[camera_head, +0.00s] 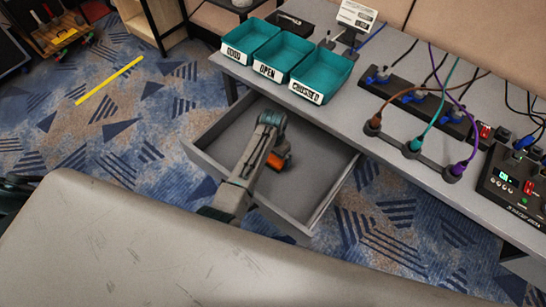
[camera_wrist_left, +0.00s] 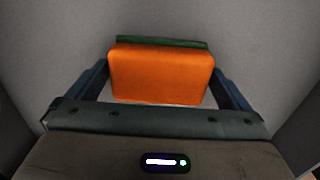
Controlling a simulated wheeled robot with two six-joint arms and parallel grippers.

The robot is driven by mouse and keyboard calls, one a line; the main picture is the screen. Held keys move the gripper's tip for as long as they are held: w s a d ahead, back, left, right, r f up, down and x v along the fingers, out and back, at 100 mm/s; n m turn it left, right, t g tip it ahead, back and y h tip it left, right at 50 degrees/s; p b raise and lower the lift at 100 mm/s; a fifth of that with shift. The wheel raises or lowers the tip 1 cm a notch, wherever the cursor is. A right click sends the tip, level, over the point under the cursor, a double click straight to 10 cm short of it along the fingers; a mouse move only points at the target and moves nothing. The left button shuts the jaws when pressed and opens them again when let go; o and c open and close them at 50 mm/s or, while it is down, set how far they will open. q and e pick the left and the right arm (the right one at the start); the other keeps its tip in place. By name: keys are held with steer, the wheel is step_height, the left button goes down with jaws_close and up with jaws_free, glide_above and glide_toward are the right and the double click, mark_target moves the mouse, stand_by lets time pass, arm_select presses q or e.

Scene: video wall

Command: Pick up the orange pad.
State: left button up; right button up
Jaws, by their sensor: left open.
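The orange pad (camera_head: 276,161) is inside the open grey drawer (camera_head: 325,203) under the desk, partly hidden by my left arm in the head view. In the left wrist view the orange pad (camera_wrist_left: 161,74) is a rounded block with a dark green strip along its far edge. My left gripper (camera_wrist_left: 160,85) is open, with one finger on each side of the pad and little space between. I cannot tell whether either finger touches it. In the head view my left gripper (camera_head: 279,152) reaches down into the drawer. My right gripper is not in view.
Three teal bins (camera_head: 318,72) with labels stand on the desk (camera_head: 345,113) above the drawer. Coloured cables and plugs (camera_head: 412,148) and a control box (camera_head: 515,185) are to the right. Drawer walls enclose the gripper; the drawer floor beside it is clear.

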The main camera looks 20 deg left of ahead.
arm_select(q)
steer(key=shift+f, duration=0.25)
steer(key=c, duration=0.7)
steer(key=shift+r, duration=0.1)
step_height(320, 180, up, 10)
steer(key=o, duration=0.4)
steer(key=c, duration=0.3)
steer(key=shift+r, duration=0.1)
